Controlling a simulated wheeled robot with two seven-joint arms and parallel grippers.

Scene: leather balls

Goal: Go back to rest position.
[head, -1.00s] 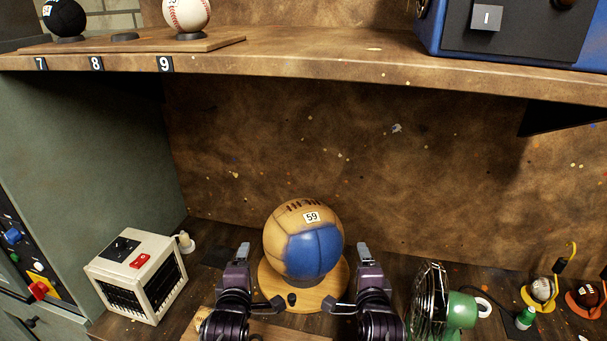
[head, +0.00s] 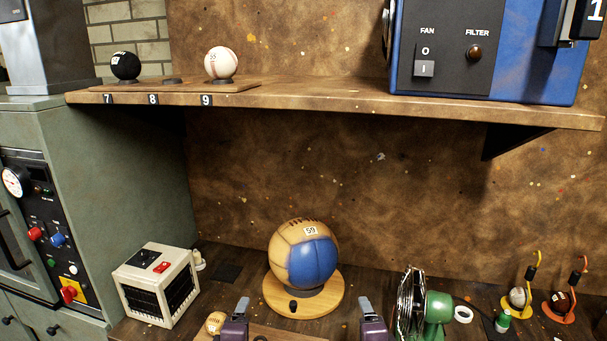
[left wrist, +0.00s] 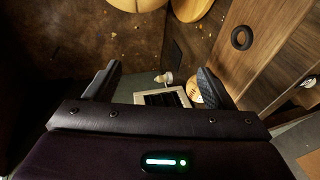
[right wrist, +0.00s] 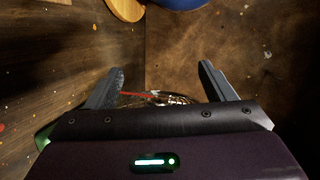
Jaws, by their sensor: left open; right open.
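My left gripper (head: 238,308) is low in the head view, in front of the round wooden stand and to its left. Its two fingers stand apart with nothing between them in the left wrist view (left wrist: 155,80). My right gripper (head: 368,306) is low in the head view, right of the stand. Its fingers are apart and empty in the right wrist view (right wrist: 160,80). A tan and blue ball (head: 308,262) marked 59 rests on the wooden stand (head: 325,303). Both grippers are clear of the ball.
A cream heater box (head: 158,285) stands on the left of the bench. A small tan ball (head: 215,322) lies by my left gripper. A green fan (head: 437,312) stands close to the right of my right gripper. A shelf (head: 330,98) with balls and a blue machine (head: 550,60) runs above.

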